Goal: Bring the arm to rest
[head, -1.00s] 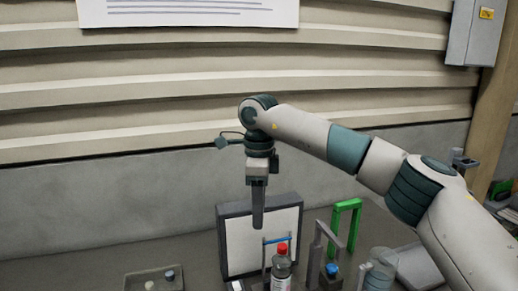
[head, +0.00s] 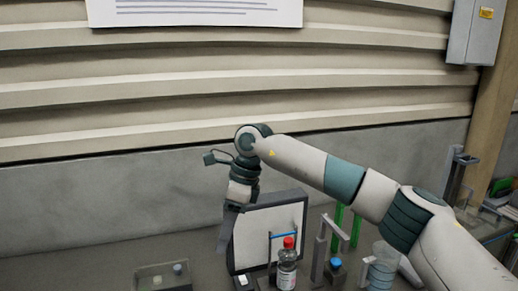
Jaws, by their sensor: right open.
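My right arm comes in from the right side of the head view, and its gripper (head: 224,238) hangs down just left of a framed white panel (head: 258,240). The gripper is tilted, its tip toward the lower left, and overlaps the panel's left edge in the picture. Its fingers show edge-on, and nothing is seen between them. My left gripper is not in view.
A red-capped bottle (head: 287,268) stands in front of the panel. A grey stand (head: 318,256), a blue-capped bottle (head: 336,268), a green frame (head: 355,230) and a clear cylinder (head: 381,268) are to its right. A shallow tray (head: 150,271) lies at the lower left.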

